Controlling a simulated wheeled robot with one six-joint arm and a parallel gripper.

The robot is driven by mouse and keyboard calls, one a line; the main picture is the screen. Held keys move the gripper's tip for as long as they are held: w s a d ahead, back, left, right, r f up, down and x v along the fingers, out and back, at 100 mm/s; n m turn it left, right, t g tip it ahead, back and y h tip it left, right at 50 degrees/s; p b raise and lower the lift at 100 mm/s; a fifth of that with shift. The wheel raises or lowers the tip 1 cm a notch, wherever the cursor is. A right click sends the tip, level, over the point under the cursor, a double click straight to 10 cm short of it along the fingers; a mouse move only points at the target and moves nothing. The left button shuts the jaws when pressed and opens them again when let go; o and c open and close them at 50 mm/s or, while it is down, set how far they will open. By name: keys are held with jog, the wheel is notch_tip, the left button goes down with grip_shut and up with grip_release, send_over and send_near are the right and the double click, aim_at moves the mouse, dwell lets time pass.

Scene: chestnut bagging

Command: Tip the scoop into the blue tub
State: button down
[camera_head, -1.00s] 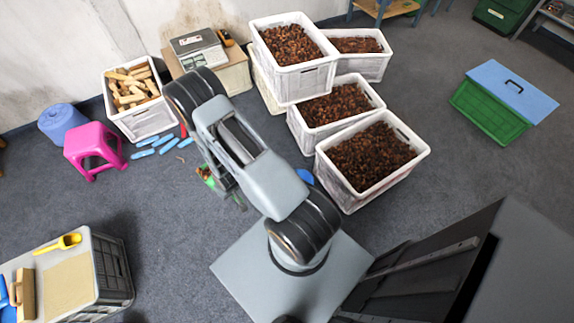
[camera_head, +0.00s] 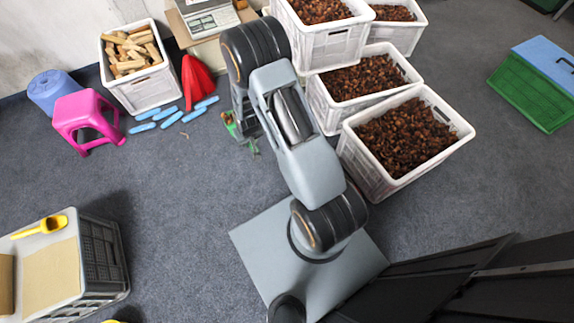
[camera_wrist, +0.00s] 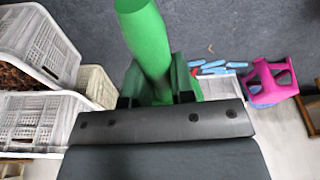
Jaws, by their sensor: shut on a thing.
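In the wrist view a bright green handle (camera_wrist: 147,40), which looks like the scoop's, stands between the dark green fingers of my gripper (camera_wrist: 158,82). The gripper is shut on it. The scoop's bowl and any contents are out of sight. In the head view my arm hides most of the gripper. Small green parts (camera_head: 231,124) show beside the arm, and I cannot tell what they belong to. No clear blue tub shows. A blue rounded thing (camera_head: 54,92) stands by the wall at the left, but it looks more like a roll.
White crates of chestnuts (camera_head: 378,196) stand right of my arm. A crate of wood pieces (camera_head: 142,97), a red pointed thing (camera_head: 197,78), blue flat pieces (camera_head: 170,120) and a pink stool (camera_head: 82,113) are left.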

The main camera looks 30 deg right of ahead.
jog(key=w+d+f+m+b, duration=0.3)
jog(key=w+f+m+b, duration=0.1)
jog(key=f+b, duration=0.8)
jog(key=s+d+f+m+g+h+b, duration=0.2)
jog(key=s+d+f+m+g, duration=0.15)
jog(key=d+f+m, duration=1.2)
jog(key=s+d+r+m+t+y+b, duration=0.3)
jog(key=d+r+y, duration=0.6)
jog(key=y, duration=0.3)
jog(key=shift+s+r+t+b, duration=0.45)
jog(key=shift+s+r+t, duration=0.05)
jog(key=shift+s+t, duration=0.65)
